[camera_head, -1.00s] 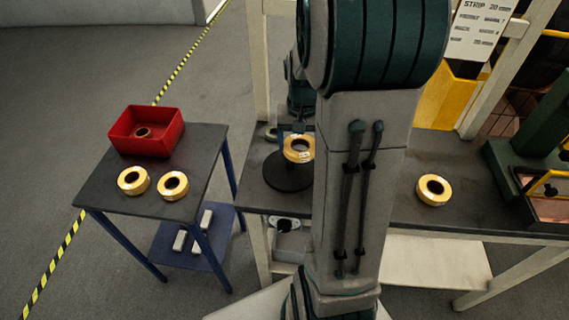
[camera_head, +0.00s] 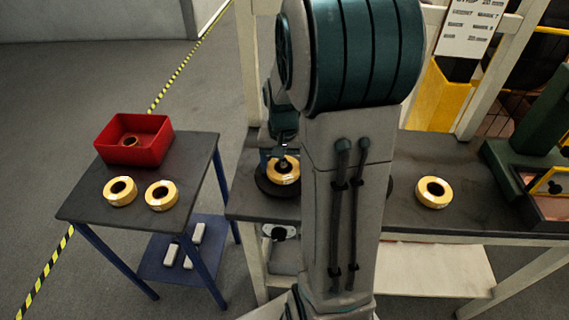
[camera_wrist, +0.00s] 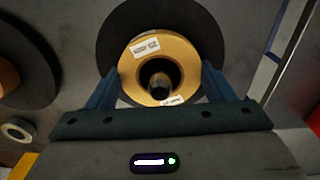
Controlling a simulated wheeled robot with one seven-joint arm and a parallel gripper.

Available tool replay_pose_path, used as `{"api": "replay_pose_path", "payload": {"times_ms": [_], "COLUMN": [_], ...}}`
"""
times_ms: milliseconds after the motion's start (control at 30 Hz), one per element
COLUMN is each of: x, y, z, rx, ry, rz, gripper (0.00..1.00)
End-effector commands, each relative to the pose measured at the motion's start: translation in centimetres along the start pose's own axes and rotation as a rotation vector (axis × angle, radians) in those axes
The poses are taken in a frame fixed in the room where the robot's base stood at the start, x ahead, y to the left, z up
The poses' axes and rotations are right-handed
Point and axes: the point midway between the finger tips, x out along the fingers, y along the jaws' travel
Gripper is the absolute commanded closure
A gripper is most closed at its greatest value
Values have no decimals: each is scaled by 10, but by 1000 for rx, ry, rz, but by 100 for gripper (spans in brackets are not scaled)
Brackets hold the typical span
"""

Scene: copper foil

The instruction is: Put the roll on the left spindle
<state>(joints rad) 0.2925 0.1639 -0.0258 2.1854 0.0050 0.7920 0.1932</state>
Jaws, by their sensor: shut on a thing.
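A yellow tape-like roll (camera_head: 283,171) with small white labels is in my gripper (camera_head: 283,150), low over the black disc (camera_head: 263,186) of the left spindle. In the wrist view the roll (camera_wrist: 133,72) sits between the two blue fingers of my gripper (camera_wrist: 158,75), which are shut on its outer sides. The spindle post (camera_wrist: 160,86) shows inside the roll's hole, so the roll is around it. The black disc (camera_wrist: 118,30) extends beyond the roll. I cannot tell whether the roll touches the disc.
Two rolls (camera_head: 120,191) (camera_head: 161,195) lie on the side table (camera_head: 90,210), by a red bin (camera_head: 155,150) holding another roll. A further roll (camera_head: 433,192) lies on the bench right of my arm. A second dark disc (camera_wrist: 38,75) is in the wrist view's left.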

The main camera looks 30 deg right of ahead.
Motion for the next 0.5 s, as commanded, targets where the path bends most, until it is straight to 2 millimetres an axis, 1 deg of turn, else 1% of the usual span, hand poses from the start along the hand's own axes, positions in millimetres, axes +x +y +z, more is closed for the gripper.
{"api": "replay_pose_path", "payload": {"times_ms": [67, 100, 167, 400, 500], "x": [4, 4, 3, 3, 0], "y": [0, 0, 0, 0, 0], "z": [0, 0, 0, 0, 0], "rx": [0, 0, 0, 0, 1], "ry": [0, 0, 0, 0, 0], "rz": [0, 0, 0, 0, 0], "gripper": [52, 19, 3, 3, 3]}}
